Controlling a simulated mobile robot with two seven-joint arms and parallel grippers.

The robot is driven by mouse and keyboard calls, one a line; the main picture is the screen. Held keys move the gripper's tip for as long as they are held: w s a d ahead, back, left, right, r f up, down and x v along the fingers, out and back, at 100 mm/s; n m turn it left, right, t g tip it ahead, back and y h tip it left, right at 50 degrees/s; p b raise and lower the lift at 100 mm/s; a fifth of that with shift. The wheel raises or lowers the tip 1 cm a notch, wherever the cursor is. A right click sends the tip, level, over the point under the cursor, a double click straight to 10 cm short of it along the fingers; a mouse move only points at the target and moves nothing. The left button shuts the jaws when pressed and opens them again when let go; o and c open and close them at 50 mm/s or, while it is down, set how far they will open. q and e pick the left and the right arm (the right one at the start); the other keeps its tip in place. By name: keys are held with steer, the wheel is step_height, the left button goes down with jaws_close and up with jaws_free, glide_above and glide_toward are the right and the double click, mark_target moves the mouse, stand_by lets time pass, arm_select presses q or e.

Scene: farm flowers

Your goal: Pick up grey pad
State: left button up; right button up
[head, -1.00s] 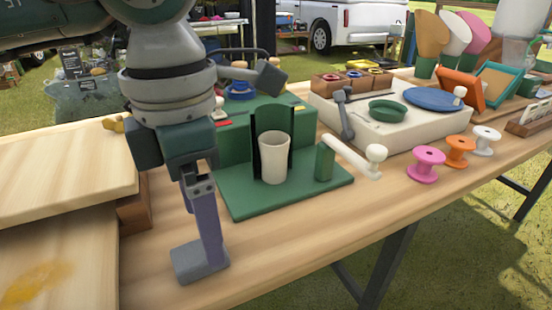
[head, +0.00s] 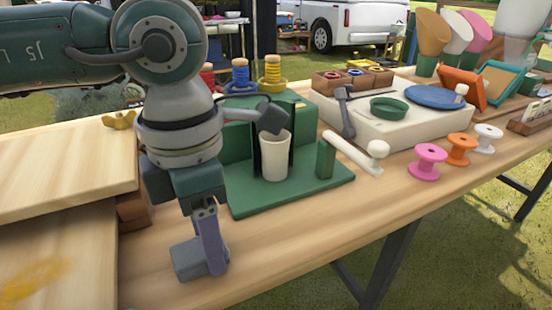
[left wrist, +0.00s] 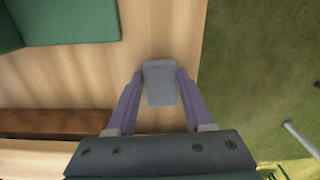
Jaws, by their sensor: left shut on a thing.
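The grey pad (head: 187,260) is a small blue-grey block at the near edge of the wooden table, left of the green stand. My left gripper (head: 212,262) comes down over it with its purple fingers and is shut on it. In the left wrist view the pad (left wrist: 159,84) sits between the two fingertips, with a finger against each side. I cannot tell whether the pad still touches the tabletop. My right gripper is not in view.
A green stand (head: 300,195) with a white cup (head: 275,156) is just right of my left gripper. Wooden boards (head: 60,165) lie to the left. Pink, orange and white spools (head: 427,162) stand farther right. The near table strip between is clear.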

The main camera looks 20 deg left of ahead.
arm_select(q)
jaws_close()
step_height(320, 180, up, 20)
steer(key=p, duration=0.2)
steer(key=shift+p, duration=0.35)
